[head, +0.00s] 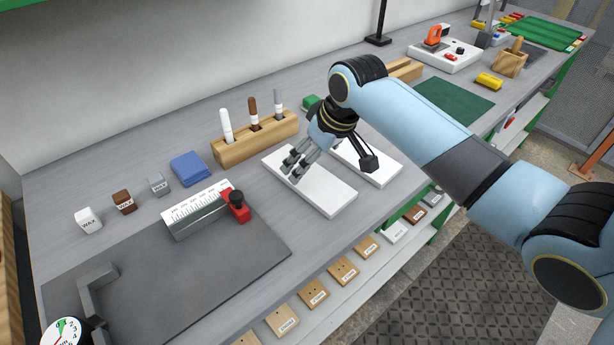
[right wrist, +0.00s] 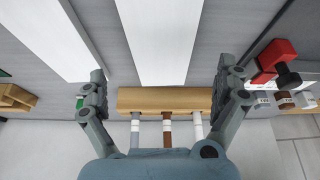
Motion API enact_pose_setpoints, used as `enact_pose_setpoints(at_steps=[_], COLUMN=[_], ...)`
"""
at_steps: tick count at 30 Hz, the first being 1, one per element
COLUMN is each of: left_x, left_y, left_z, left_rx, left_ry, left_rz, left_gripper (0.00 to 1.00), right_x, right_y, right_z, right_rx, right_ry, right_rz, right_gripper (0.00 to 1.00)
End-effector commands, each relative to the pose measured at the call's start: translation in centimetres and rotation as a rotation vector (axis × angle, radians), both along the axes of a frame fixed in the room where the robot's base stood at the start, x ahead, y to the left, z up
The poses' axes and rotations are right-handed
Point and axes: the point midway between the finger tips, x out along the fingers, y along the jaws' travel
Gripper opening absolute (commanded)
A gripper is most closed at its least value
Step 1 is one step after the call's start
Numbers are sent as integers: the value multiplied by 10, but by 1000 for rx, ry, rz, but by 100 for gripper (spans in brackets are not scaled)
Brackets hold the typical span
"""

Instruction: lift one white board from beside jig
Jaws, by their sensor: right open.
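Two white boards lie flat side by side on the grey bench, to the right of the jig. The nearer board (head: 325,190) is beside the jig's ruler end; the other board (head: 385,168) is partly behind my right arm. The jig is a dark grey plate (head: 215,260) with a grey angled stop, a ruler (head: 197,208) and a red clamp (head: 238,206). My right gripper (head: 291,171) is open above the nearer board. In the right wrist view the nearer board (right wrist: 160,35) runs between the spread fingers, and the other board (right wrist: 48,35) lies left. My left gripper is not in view.
A wooden block (head: 255,142) holding white, brown and grey sticks stands behind the nearer board. A blue cloth (head: 189,168) and small wax blocks (head: 124,202) lie left of it. A green mat (head: 452,100) and a white tray (head: 445,55) are farther right.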

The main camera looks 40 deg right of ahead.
Motion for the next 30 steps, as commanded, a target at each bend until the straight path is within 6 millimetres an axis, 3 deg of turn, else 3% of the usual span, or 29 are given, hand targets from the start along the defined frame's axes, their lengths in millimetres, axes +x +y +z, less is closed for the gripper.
enact_pose_setpoints(at_steps=[12, 21, 30], left_x=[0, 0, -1], left_y=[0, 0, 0], left_z=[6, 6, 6], left_rx=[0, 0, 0], left_ry=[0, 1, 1], left_rz=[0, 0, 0], left_gripper=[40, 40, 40], right_x=[14, 16, 16], right_y=[5, 5, 5], right_z=[-48, -53, -53], right_rx=[1, 0, 0], right_ry=[1, -1, 0], right_rz=[0, 1, 1], right_gripper=[100, 100, 61])
